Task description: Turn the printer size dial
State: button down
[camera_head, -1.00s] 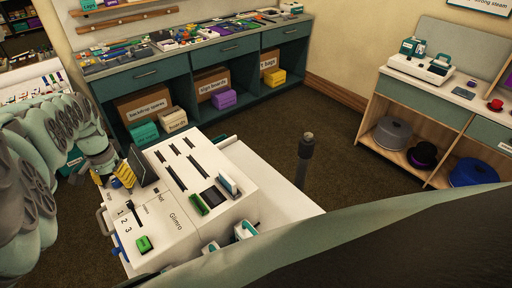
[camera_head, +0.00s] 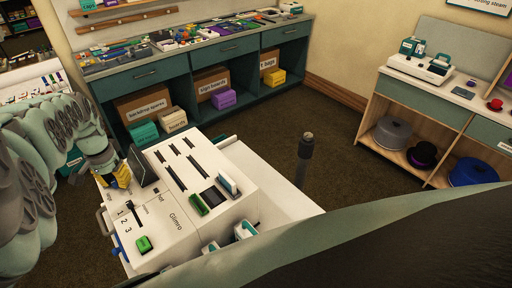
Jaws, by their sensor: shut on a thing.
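The printer (camera_head: 178,222) is a white machine marked "Gimro", with dark slots on top, a green block and the numbers 1, 2, 3 on its near left part. My gripper (camera_head: 120,178), with yellow and dark fingers, is at the printer's far left corner, beside a tilted dark panel (camera_head: 143,167). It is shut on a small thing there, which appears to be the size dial. The fingers hide the dial, so its setting cannot be read.
A blue lever (camera_head: 117,244) and a grey handle (camera_head: 103,222) are on the printer's left side. A dark post (camera_head: 304,160) stands to the right. A teal workbench (camera_head: 200,65) runs along the back wall. Open carpet lies between it and the right shelf unit (camera_head: 430,120).

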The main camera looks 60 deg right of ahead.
jog(key=shift+n, duration=0.3)
jog(key=n, duration=0.4)
jog(key=shift+f+n, duration=0.1)
jog(key=shift+n, duration=1.9)
jog(key=c, duration=0.7)
grip_release()
jog(key=shift+r, duration=0.2)
